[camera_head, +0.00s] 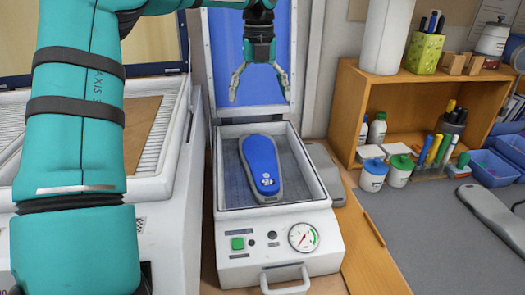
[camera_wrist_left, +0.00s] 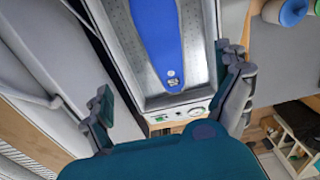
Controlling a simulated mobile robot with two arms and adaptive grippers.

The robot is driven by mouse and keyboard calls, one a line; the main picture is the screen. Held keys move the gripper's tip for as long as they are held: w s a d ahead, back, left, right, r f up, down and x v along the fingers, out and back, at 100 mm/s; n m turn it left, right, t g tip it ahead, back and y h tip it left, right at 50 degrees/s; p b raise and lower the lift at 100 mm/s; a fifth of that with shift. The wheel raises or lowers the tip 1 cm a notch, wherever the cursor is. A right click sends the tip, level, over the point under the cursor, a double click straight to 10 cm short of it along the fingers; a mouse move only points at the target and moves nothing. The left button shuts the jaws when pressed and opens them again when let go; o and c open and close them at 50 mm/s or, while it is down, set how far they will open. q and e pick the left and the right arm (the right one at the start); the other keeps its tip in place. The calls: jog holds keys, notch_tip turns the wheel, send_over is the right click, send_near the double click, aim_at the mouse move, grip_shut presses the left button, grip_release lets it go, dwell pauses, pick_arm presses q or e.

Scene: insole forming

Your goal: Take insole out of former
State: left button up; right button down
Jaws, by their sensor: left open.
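The blue insole (camera_head: 262,161) lies in the open former (camera_head: 225,202), on top of a dark grey foot-shaped form. The former is a white box with a green button, a gauge and a front handle; its blue-lined lid (camera_head: 225,60) stands raised behind. My left gripper (camera_head: 259,98) is open and empty, pointing down above the back of the former, apart from the insole. In the left wrist view the insole (camera_wrist_left: 158,35) lies beyond the spread fingers of my left gripper (camera_wrist_left: 168,95). My right gripper does not show.
A larger white machine (camera_head: 172,150) with a brown sheet stands at left. A wooden shelf (camera_head: 345,100) with bottles, jars and pens stands at right. Blue bins (camera_head: 490,168) are at far right. The grey mat (camera_head: 420,235) has free room.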

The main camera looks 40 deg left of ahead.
pick_arm(q)
jog(key=p, duration=0.1)
send_over(262, 158)
notch_tip(262, 158, down, 6)
jog(key=f, duration=0.2)
jog(key=a+f+p, duration=0.1)
jog(key=f, duration=0.2)
jog(key=shift+w, duration=0.1)
jog(key=shift+f, duration=0.45)
jog(key=shift+d+f+p, duration=0.15)
jog(key=shift+f+p, duration=0.15)
jog(key=shift+p, duration=0.15)
jog(key=f, duration=0.2)
jog(key=f+p, duration=0.1)
jog(key=shift+d+f+p, duration=0.2)
jog(key=shift+f+p, duration=0.1)
jog(key=shift+f, duration=0.45)
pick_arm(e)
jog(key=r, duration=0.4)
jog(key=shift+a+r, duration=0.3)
pick_arm(q)
jog(key=shift+c, duration=0.3)
